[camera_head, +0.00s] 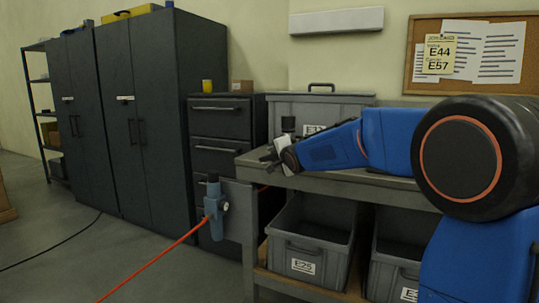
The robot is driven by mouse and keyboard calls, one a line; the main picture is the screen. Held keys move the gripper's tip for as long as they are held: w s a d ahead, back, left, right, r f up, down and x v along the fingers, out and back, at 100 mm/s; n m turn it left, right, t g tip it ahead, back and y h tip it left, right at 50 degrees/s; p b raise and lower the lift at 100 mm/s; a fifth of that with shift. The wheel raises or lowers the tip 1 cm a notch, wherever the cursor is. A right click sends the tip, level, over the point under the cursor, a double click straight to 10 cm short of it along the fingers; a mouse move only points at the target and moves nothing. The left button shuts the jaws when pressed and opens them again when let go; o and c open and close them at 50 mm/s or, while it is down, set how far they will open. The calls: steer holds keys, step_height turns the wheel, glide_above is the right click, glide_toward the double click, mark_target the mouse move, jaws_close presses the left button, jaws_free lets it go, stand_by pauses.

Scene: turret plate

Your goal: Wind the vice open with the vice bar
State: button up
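My gripper (268,157) is small in the view, at the left end of my blue arm, over the left end of the grey workbench (340,183). Whether its fingers are open or shut, or hold anything, is too small to tell. A short dark upright cylinder (288,125) shows just above the gripper; I cannot tell what it belongs to. I cannot make out the vice or the vice bar; my arm covers much of the bench top.
A lidded grey crate (350,107) stands at the bench's back. Open grey bins, one marked E25 (303,267), sit below. A blue fitting (215,207) with a red hose (155,265) is at the bench's left end. Dark cabinets (150,110) stand left; floor before them is mostly clear.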

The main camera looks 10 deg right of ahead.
steer(key=shift+w+a+f, duration=0.1)
steer(key=shift+w+f, duration=0.1)
steer(key=shift+w, duration=0.4)
jaws_close()
steer(key=shift+r+n+g+h, duration=0.35)
steer(key=shift+n+g+h, duration=0.05)
steer(key=shift+n+g, duration=0.3)
stand_by(0.8)
